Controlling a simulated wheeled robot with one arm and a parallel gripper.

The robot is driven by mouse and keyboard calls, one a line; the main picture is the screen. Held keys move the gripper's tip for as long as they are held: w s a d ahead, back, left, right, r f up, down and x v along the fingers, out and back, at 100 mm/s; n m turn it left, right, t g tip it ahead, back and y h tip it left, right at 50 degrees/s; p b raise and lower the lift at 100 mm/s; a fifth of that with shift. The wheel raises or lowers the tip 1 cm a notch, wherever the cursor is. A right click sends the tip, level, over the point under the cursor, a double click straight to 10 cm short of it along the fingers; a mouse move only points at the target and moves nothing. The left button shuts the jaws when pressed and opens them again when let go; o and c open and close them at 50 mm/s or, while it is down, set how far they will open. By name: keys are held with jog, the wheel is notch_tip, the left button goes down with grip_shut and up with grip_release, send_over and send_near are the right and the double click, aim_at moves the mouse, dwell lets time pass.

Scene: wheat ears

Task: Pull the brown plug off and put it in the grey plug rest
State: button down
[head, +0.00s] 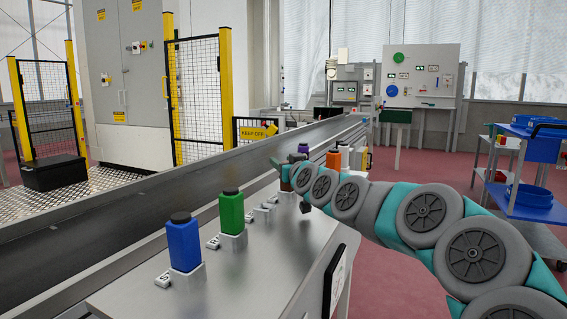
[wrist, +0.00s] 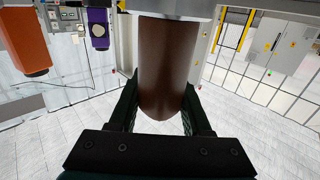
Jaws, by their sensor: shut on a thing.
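The brown plug (wrist: 168,65) fills the middle of the wrist view, between the two dark fingers of my gripper (wrist: 162,108), which is shut on it. A grey surface crosses the top of the wrist view, at the plug's far end; I cannot tell whether the plug touches it. In the head view my arm reaches from the right to the far part of the grey bench, and its end largely hides the plug. Small grey blocks (head: 265,208) stand on the bench past the green plug; I cannot tell which is the grey plug rest.
A blue plug (head: 184,245) and a green plug (head: 231,213) stand upright on the near bench (head: 255,272). An orange plug (head: 333,160) and a purple plug (head: 303,148) stand beyond my arm. A conveyor (head: 110,218) runs along the left. A blue-shelved cart (head: 525,205) stands right.

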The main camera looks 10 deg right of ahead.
jog(key=shift+r, duration=0.6)
dwell(0.4)
jog(key=c, duration=1)
grip_release()
grip_shut()
jog(key=shift+r+p, duration=0.45)
jog(key=shift+r, duration=0.75)
jog(key=shift+d, duration=0.1)
